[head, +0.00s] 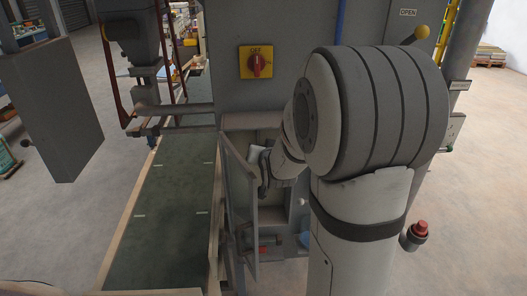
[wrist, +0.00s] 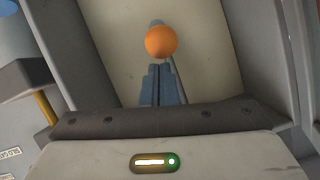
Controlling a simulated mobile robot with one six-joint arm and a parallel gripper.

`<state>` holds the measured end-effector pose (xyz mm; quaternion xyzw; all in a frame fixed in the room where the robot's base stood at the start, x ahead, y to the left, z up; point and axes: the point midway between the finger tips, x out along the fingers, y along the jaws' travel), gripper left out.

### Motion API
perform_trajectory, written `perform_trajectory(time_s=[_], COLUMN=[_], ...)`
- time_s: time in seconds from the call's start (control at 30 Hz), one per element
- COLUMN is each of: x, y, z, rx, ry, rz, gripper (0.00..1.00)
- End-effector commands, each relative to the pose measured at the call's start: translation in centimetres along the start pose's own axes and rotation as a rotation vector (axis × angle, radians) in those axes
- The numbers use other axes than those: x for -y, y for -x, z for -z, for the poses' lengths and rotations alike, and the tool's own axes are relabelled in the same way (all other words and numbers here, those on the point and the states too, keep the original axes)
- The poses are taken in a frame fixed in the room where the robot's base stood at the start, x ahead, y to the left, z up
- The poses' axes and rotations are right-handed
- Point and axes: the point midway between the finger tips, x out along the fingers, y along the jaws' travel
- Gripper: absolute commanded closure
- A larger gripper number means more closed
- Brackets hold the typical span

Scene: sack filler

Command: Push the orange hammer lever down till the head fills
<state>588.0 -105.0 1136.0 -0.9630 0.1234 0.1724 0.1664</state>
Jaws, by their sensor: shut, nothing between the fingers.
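The orange ball knob of the lever (wrist: 161,42) shows in the wrist view at top centre, on a thin grey rod that runs down behind my fingers. My gripper (wrist: 160,72) is shut and empty, its blue-grey fingertips just below the ball in the picture. I cannot tell whether they touch the ball or the rod. In the head view my gripper (head: 264,178) is partly hidden by my wrist, inside an open recess (head: 298,212) in the grey machine. The orange knob cannot be seen there.
A narrow grey door (head: 237,190) stands open left of the recess. A red rotary switch on a yellow plate (head: 256,62) sits above. A green conveyor (head: 165,215) runs at left. A red button (head: 420,229) is right of my arm.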

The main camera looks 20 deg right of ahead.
Motion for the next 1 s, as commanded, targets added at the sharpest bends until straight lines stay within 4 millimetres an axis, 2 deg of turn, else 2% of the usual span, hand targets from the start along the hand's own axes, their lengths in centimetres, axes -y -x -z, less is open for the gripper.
perform_trajectory(time_s=[0.17,1.0], x=[-0.12,-0.09], y=[-0.31,-0.76], z=[-0.61,-1.17], rx=[-0.025,-0.113], ry=[0.001,0.008], rz=[0.007,0.033], gripper=[1.0,1.0])
